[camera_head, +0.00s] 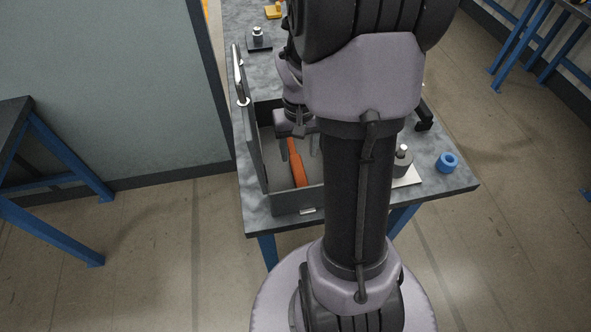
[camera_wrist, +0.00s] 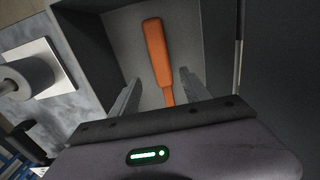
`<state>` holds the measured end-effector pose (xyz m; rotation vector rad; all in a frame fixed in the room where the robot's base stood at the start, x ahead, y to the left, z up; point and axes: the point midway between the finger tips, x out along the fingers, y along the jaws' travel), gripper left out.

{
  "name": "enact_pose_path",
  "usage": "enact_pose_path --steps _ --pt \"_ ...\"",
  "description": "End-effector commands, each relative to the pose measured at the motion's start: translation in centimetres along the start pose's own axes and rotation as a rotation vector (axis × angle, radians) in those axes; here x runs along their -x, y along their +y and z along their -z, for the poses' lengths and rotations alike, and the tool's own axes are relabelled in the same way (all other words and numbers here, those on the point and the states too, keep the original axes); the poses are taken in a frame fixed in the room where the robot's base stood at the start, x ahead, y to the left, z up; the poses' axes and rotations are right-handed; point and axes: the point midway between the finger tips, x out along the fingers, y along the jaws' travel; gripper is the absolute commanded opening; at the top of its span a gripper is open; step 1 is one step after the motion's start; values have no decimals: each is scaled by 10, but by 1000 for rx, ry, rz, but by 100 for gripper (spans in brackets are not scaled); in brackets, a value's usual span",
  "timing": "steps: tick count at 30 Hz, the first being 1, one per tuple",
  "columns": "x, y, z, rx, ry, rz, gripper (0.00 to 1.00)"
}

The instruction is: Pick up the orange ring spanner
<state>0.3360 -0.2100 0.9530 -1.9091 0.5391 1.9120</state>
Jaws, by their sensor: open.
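The orange ring spanner (camera_head: 299,168) lies inside an open grey toolbox (camera_head: 298,201) on the table. In the wrist view its flat orange handle (camera_wrist: 156,50) runs from the top middle down between my fingers; its lower end is hidden behind my gripper body. My gripper (camera_head: 298,150) points down into the box with its two fingers apart. In the wrist view my gripper (camera_wrist: 160,77) is open and empty, one finger on each side of the spanner, with visible space on both sides. I cannot tell how high the fingertips are above it.
The box's raised lid (camera_head: 250,130) stands on the left. To the right are a grey cylinder (camera_head: 402,160) on a white plate and a blue ring (camera_head: 447,162). A small coupler on a dark base (camera_head: 258,40) and a yellow piece (camera_head: 272,12) sit farther back.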

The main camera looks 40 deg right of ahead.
Motion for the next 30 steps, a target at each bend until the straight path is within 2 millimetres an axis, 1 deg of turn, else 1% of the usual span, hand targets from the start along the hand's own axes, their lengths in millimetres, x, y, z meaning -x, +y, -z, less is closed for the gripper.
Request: enact_pose_path --steps 5,9,10,12,16,17,18,25,30 --pt "-20 -2 -3 0 0 0 55" --pt "-50 -4 -8 1 -1 0 55" --pt "-55 -4 -8 1 -1 0 55" --pt "-58 -4 -8 0 0 0 55" --pt "-55 -4 -8 0 1 0 55" --pt "-55 -4 -7 0 1 0 53" --pt "-54 -4 -7 0 1 0 45" --pt "-54 -4 -7 0 1 0 0" --pt "-54 -4 -7 0 2 0 0"
